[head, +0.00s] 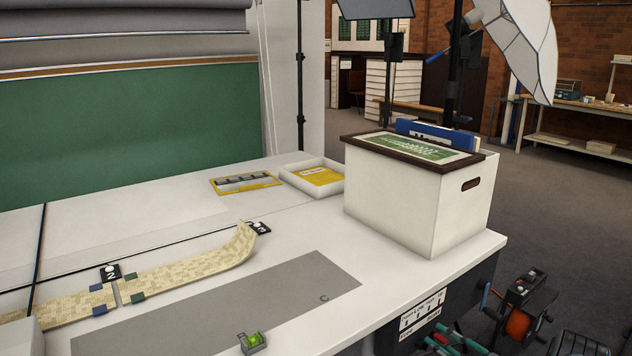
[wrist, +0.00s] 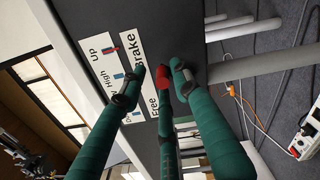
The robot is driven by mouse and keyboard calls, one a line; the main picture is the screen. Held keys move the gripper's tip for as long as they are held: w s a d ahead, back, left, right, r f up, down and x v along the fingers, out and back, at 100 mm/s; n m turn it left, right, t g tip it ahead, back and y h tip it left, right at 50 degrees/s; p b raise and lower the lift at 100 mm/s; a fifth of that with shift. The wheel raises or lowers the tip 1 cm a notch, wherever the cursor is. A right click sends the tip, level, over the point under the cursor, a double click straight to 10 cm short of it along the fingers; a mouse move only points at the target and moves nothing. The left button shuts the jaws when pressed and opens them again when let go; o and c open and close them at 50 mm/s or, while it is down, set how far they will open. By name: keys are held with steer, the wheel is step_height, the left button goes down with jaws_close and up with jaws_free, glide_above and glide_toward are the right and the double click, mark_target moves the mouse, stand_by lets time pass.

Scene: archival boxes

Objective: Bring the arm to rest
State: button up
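My gripper (wrist: 157,70) has green fingers with dark joints, spread apart, and a red piece near the middle one. I cannot tell whether the red piece is part of the gripper. No held object shows between the fingertips. The fingers are in front of a dark panel with white label strips (wrist: 146,75) reading "Brake", "Free", "Up" and "High". In the head view my gripper (head: 446,338) is low at the bottom right, beside the table's front, partly cut off by the frame edge. The label panel (head: 423,312) is just left of it.
A white box (head: 395,210) with a framed green picture (head: 415,150) stands at the white table's (head: 400,280) right corner. A curved patterned strip (head: 190,272), a grey mat (head: 230,305) and a shallow tray (head: 310,165) lie on it. A power strip and cables (wrist: 300,140) lie on the floor.

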steer(key=shift+s+a+n, duration=0.1)
steer(key=shift+a+n, duration=0.1)
steer(key=shift+n, duration=0.3)
